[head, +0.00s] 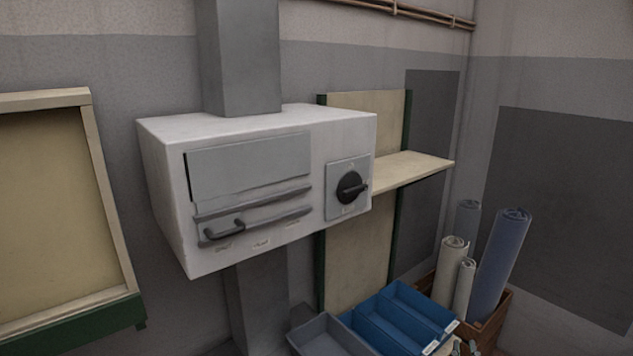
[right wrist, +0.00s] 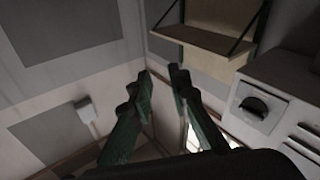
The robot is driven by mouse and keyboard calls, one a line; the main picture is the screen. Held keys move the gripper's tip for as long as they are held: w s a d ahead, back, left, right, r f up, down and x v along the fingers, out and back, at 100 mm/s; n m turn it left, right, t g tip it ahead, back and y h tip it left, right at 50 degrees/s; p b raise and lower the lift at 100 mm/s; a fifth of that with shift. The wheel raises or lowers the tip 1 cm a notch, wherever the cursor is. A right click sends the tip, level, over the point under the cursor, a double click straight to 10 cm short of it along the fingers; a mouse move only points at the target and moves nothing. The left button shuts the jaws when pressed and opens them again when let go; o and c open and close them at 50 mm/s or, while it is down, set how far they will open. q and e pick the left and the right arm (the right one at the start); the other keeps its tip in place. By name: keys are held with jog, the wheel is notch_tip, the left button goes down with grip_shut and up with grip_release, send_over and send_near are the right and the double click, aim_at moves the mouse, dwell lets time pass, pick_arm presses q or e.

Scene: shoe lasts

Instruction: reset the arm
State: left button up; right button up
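My right gripper (right wrist: 162,76) shows in the right wrist view. Its two dark green fingers stand apart with nothing between them, so it is open and empty. The fingers point toward a corner of the room, with a white box and a shelf to their right. Neither gripper shows in the head view. My left gripper is in no view.
A white wall box (head: 250,190) with a handle and a black rotary knob (head: 351,187) stands mid-view. A shelf (head: 410,170) is right of it. Blue bins (head: 400,318) and rolls (head: 500,255) in a crate stand low right. A framed board (head: 60,210) is left.

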jog(key=s+d+f+g, duration=0.2)
jog(key=s+f+g, duration=0.25)
jog(key=f, duration=0.65)
jog(key=s+d+f+g, duration=0.35)
jog(key=s+f, duration=0.25)
jog(key=f, duration=0.6)
jog(key=s+a+f+g+y, duration=0.2)
jog(key=s+a+f+g, duration=0.15)
jog(key=s+f, duration=0.5)
jog(key=s+a+f+g+y, duration=0.2)
jog(key=s+f+g, duration=0.3)
jog(key=s, duration=0.6)
notch_tip(320, 180, down, 38)
jog(key=s+a+n+b, duration=0.1)
jog(key=s+b, duration=0.1)
jog(key=b, duration=0.6)
jog(key=s+f+g+b, duration=0.1)
jog(key=s+f+b, duration=0.2)
jog(key=s+f, duration=0.7)
jog(key=s+f+n+y+b, duration=0.1)
jog(key=s+f+b, duration=0.3)
jog(key=s+f, duration=0.6)
notch_tip(320, 180, down, 6)
jog(key=shift+a+f+g, duration=0.15)
jog(key=shift+f+g, duration=0.1)
jog(key=shift+g, duration=0.1)
